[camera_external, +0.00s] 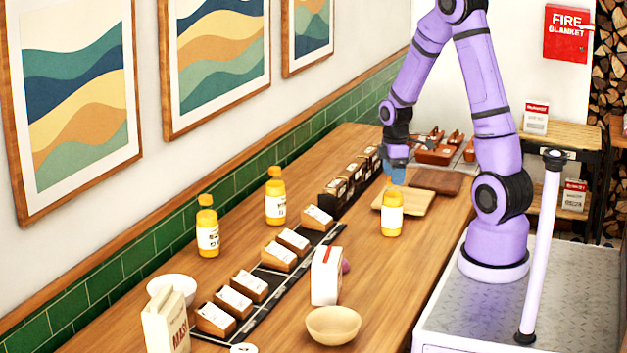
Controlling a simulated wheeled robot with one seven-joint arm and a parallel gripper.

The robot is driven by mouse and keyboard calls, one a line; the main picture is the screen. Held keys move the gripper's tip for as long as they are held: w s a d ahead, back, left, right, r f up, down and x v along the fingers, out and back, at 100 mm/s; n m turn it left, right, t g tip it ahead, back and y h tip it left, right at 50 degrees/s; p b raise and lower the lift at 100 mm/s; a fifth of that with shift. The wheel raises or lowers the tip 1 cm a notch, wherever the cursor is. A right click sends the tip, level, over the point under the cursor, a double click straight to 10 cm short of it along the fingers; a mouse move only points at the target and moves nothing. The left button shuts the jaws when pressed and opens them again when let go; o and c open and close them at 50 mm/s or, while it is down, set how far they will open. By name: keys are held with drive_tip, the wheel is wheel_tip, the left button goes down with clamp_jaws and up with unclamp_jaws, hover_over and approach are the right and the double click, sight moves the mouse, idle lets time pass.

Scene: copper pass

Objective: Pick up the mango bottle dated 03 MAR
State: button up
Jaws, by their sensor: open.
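Three yellow bottles with white labels stand upright on the wooden table. One bottle (207,228) is at the left near the tiled wall. A second bottle (275,197) stands further back, also near the wall. A third bottle (392,212) stands at the right, in front of a light wooden board. The label print is too small to read, so I cannot tell which is dated 03 MAR. My gripper (396,177) points down just behind and above the third bottle's top in the picture; it is open and holds nothing visible. Whether it touches that bottle is unclear.
Several wooden blocks with cards (234,301) line a dark strip along the table. A white carton (326,275), a tan bowl (333,325), a white bowl (173,287) and a paper bag (168,325) stand in front. Wooden boards (436,181) and a terracotta dish (435,155) lie behind.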

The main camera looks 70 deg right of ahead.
sight(393, 206)
drive_tip(key=shift+f, duration=1.4)
clamp_jaws()
drive_tip(key=shift+r, duration=0.1)
